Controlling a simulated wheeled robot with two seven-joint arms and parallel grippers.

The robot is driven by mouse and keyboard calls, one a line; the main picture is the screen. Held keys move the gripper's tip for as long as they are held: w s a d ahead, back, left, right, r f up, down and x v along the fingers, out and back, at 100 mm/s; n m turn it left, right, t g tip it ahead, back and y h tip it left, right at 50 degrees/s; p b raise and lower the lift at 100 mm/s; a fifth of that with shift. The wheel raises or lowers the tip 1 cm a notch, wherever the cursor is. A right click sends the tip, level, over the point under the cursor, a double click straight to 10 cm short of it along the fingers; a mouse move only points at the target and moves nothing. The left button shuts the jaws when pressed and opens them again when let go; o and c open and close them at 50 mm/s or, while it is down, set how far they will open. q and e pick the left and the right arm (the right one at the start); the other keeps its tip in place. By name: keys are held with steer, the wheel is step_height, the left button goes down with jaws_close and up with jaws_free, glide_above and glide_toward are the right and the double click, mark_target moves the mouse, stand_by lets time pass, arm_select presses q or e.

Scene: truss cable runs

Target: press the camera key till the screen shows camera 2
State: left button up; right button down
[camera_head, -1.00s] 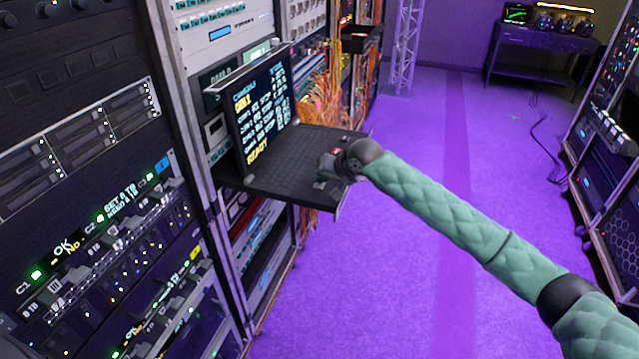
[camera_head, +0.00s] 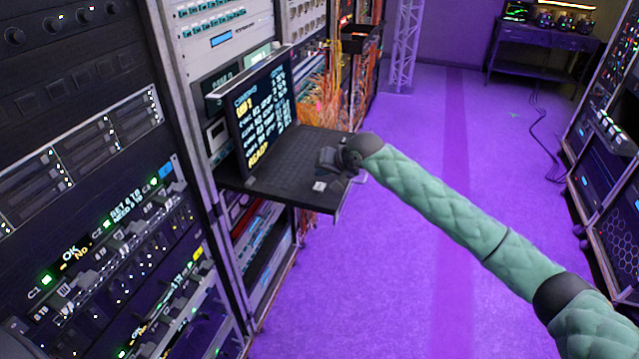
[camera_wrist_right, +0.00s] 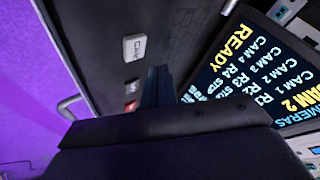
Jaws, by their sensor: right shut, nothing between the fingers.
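The screen (camera_head: 262,112) stands upright at the back of a pull-out keyboard shelf. In the right wrist view the screen (camera_wrist_right: 250,75) shows a large yellow "CAM 2" under its heading, a list of cameras, and "READY" in yellow. The white camera key (camera_head: 319,186), marked "CAM", is on the shelf's near right part; it also shows in the right wrist view (camera_wrist_right: 134,48). My right gripper (camera_head: 326,161) is shut and empty, over the shelf beside the camera key and apart from it. Its fingers (camera_wrist_right: 157,86) point over the dark shelf. My left gripper is not in view.
A red key (camera_wrist_right: 131,106) sits near the fingers in the right wrist view. The shelf (camera_head: 285,187) juts from a tall rack with orange cables (camera_head: 325,100) behind. More racks stand at left and right.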

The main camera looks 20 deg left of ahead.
mark_target(322, 188)
steer(key=shift+r+p, duration=0.9)
steer(key=shift+r, duration=0.65)
stand_by(1.5)
